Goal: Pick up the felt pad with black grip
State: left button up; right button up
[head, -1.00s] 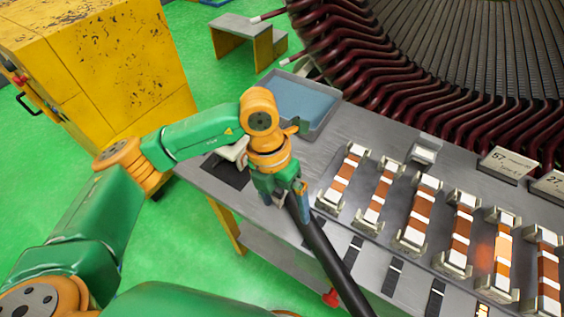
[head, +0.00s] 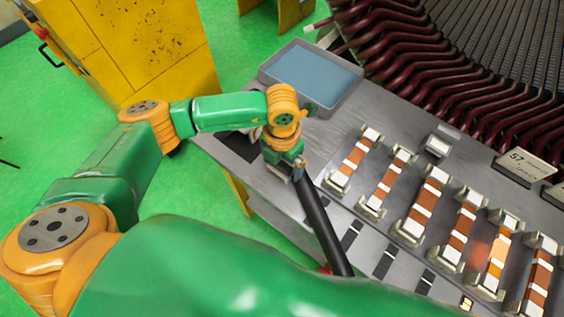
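My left gripper (head: 290,172) points down over the near-left part of the grey workbench (head: 330,128). A thick black rod (head: 322,228) runs from beside its fingers toward the lower right and goes behind my green arm. I cannot tell whether the fingers hold the rod or only overlap it in view. I cannot make out the felt pad with black grip; my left arm covers part of the bench by the dark mat (head: 242,146). My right gripper is not in view.
A grey tray with a blue inside (head: 310,80) stands at the bench's back left. Several copper-coloured coils in holders (head: 426,203) line the right, with dark strips (head: 386,262) before them. The large wound stator (head: 440,75) rises behind. A yellow cabinet (head: 130,50) stands left.

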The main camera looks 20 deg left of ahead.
pick_arm(q)
jog(key=c, duration=1.2)
jog(key=shift+r+b, duration=0.55)
jog(key=shift+b, duration=0.05)
jog(key=shift+r+b, duration=0.7)
jog(key=shift+r, duration=0.1)
jog(key=s+r+b, duration=0.1)
jog(key=s+r, duration=0.2)
jog(key=s, duration=0.1)
jog(key=s+a+r+b, duration=0.1)
jog(key=s+r, duration=0.3)
jog(key=s, duration=0.1)
jog(key=s+r+b, duration=0.1)
jog(key=s+r, duration=0.2)
jog(key=s, duration=0.2)
jog(key=shift+a+r, duration=0.2)
jog(key=shift+a, duration=0.2)
